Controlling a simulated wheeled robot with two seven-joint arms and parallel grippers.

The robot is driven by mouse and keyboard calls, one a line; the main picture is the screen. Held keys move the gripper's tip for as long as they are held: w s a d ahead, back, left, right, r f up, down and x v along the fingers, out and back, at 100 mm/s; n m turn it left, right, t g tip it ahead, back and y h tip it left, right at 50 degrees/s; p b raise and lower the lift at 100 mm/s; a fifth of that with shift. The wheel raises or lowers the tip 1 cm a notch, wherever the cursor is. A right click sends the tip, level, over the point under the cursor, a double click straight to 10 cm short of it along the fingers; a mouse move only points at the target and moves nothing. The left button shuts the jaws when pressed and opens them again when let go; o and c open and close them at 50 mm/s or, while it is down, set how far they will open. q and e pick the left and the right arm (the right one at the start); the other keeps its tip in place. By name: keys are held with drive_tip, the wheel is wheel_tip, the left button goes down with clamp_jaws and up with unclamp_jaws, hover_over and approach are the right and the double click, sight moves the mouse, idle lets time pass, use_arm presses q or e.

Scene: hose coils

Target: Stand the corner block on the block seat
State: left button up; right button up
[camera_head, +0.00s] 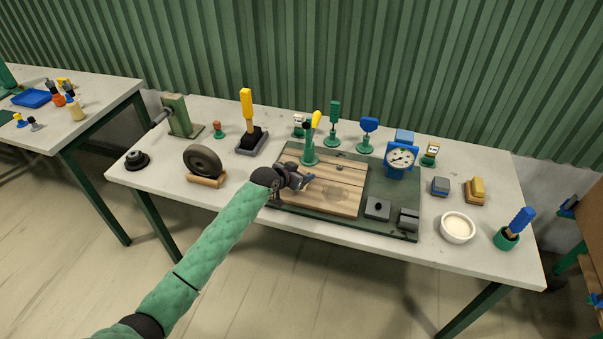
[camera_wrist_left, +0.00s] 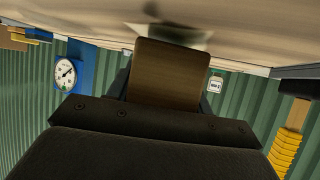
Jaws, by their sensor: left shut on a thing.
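My left gripper (camera_head: 290,180) is over the front left part of the wooden board (camera_head: 335,190) on the dark green mat. It is shut on a brown block (camera_wrist_left: 172,75), which looks like the corner block and shows in the left wrist view. In the head view the gripper mostly hides this block. A dark square block with a round hole (camera_head: 377,208) and a grey rounded piece (camera_head: 408,219) sit on the mat at the front right. I cannot tell for sure which part is the block seat. My right gripper is not in view.
A green stand (camera_head: 310,150) rises at the board's back edge. A white bowl (camera_head: 457,227) is to the right, and a dark wheel on a wooden base (camera_head: 203,161) is to the left. The table's front left is mostly clear.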

use_arm(q)
drive_tip(key=shift+f, duration=0.5)
idle(0.5)
drive_tip(key=o, duration=1.1)
drive_tip(key=shift+r, duration=0.1)
drive_tip(key=shift+p+v, duration=2.35)
drive_tip(key=shift+v, duration=1.6)
drive_tip(key=shift+s, duration=0.1)
drive_tip(key=shift+a, duration=0.1)
